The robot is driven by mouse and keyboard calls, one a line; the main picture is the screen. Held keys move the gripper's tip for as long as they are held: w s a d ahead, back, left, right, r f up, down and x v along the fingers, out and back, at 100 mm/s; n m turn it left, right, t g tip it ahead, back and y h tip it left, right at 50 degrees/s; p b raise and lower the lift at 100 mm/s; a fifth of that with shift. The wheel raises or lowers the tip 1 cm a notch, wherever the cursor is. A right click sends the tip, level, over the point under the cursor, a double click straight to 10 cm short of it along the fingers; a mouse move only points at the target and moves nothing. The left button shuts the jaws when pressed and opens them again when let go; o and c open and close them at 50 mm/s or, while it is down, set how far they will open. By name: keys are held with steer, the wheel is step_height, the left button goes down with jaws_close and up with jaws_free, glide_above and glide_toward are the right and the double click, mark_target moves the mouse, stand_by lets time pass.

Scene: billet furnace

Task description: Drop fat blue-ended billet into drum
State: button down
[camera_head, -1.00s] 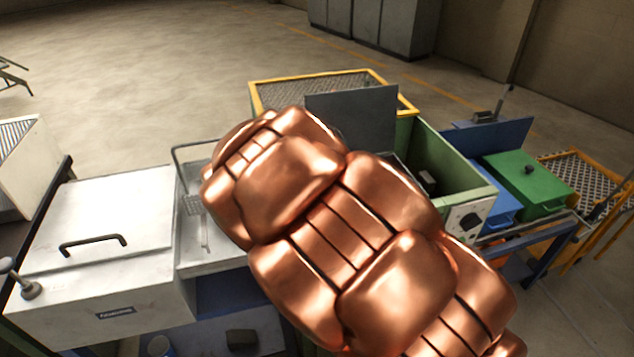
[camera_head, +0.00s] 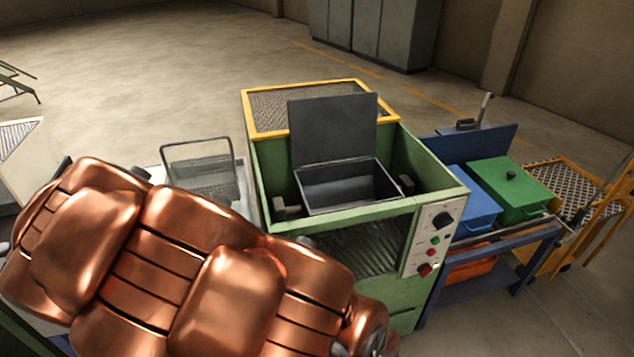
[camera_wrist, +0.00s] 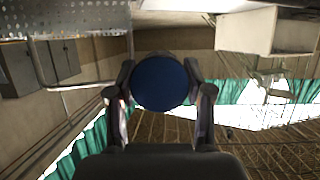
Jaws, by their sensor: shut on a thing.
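In the wrist view my gripper (camera_wrist: 159,92) is shut on a billet (camera_wrist: 159,80). Its round, dark blue end faces the camera, between the two fingers; the rest of its length is hidden behind that end. In the head view I cannot make out the gripper or the billet; my copper-coloured arm fills the lower left. What appears to be the drum (camera_head: 345,188) is a dark grey box with its lid (camera_head: 333,127) standing open, inside a green machine frame (camera_head: 265,190). Its visible interior looks empty.
A wire basket (camera_head: 203,168) stands left of the green frame. A control panel (camera_head: 434,238) with knobs is on the frame's front right. To the right are a blue box (camera_head: 470,200) and a green lidded box (camera_head: 507,188) on a blue stand. Open floor lies behind.

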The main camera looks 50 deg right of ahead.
steer(key=shift+w+d+r+p, duration=0.15)
steer(key=shift+d+r+p, duration=0.15)
steer(key=shift+d+r, duration=0.15)
steer(key=s+d+r+m+g+h+p, duration=0.1)
steer(key=s+d+m+g+h+p, duration=0.2)
steer(key=d, duration=1.1)
steer(key=d+m+g+h+p, duration=0.3)
steer(key=d+m+h+p, duration=0.15)
steer(key=d, duration=0.85)
steer(key=s+d+f+m+g+h, duration=0.1)
steer(key=s+d+f+m+g, duration=0.3)
steer(key=d, duration=0.5)
steer(key=s+d+f+m+g+p, duration=0.1)
steer(key=s+d+f, duration=0.1)
steer(key=s+d, duration=0.5)
steer(key=s+d+f+m+g+h, duration=0.1)
steer(key=s+d+f+m+g, duration=0.2)
steer(key=d, duration=0.8)
steer(key=shift+a+f+b, duration=0.2)
steer(key=shift+f+b, duration=1.4)
steer(key=shift+f, duration=1.15)
steer(key=shift+c, duration=1.9)
jaws_free()
steer(key=shift+s+f, duration=0.1)
